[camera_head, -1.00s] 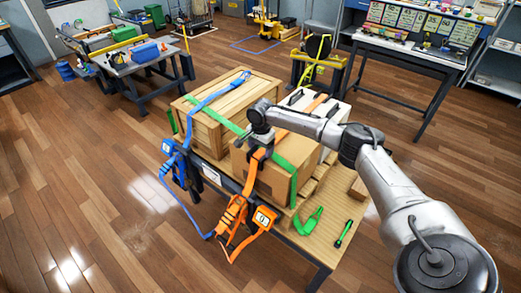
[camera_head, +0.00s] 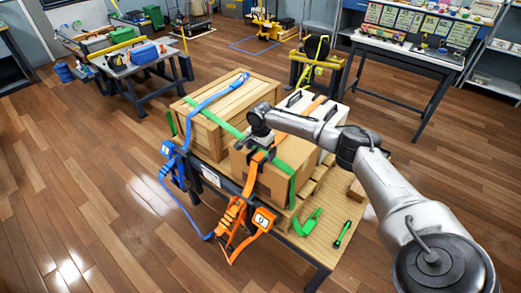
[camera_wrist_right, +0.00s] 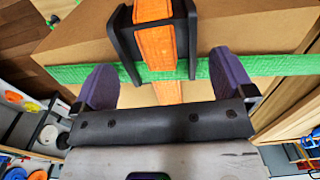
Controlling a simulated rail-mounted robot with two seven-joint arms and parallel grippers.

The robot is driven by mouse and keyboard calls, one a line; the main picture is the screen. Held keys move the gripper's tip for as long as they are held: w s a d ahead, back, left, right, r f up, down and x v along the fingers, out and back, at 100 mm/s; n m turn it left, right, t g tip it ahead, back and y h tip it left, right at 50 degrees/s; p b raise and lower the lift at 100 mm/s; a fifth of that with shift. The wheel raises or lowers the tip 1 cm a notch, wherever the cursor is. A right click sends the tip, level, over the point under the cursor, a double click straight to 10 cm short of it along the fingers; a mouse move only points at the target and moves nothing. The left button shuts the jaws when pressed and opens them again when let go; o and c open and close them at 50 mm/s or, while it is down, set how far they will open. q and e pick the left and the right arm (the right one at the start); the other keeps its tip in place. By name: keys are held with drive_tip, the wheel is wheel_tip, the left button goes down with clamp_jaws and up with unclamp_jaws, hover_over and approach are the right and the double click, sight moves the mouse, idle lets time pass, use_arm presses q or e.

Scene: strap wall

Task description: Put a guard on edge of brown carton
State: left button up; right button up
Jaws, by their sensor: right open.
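The brown carton (camera_head: 272,182) stands on the table with an orange strap (camera_wrist_right: 155,45) and a green strap (camera_wrist_right: 70,73) across it. A black guard (camera_head: 258,155) sits at the carton's upper edge. In the right wrist view the guard (camera_wrist_right: 125,40) straddles the orange strap and appears to rest on the carton. My right gripper (camera_head: 263,141) is just above it. Its two dark purple fingers are spread, one on each side, with gaps between them and the guard in the wrist view (camera_wrist_right: 165,82). The guard's underside is hidden. My left gripper is out of view.
A wooden crate (camera_head: 230,108) and a white case (camera_head: 318,108) stand against the carton. An orange ratchet (camera_head: 262,220) and a blue ratchet (camera_head: 172,152) hang at the table's front. A green angled piece (camera_head: 307,223) and a green-black tool (camera_head: 343,234) lie on the table's right part.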

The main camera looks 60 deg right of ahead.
drive_tip(key=shift+r, duration=0.1)
drive_tip(key=shift+r, duration=0.3)
wheel_tip(320, 180, up, 13)
drive_tip(key=p, duration=0.2)
idle(0.3)
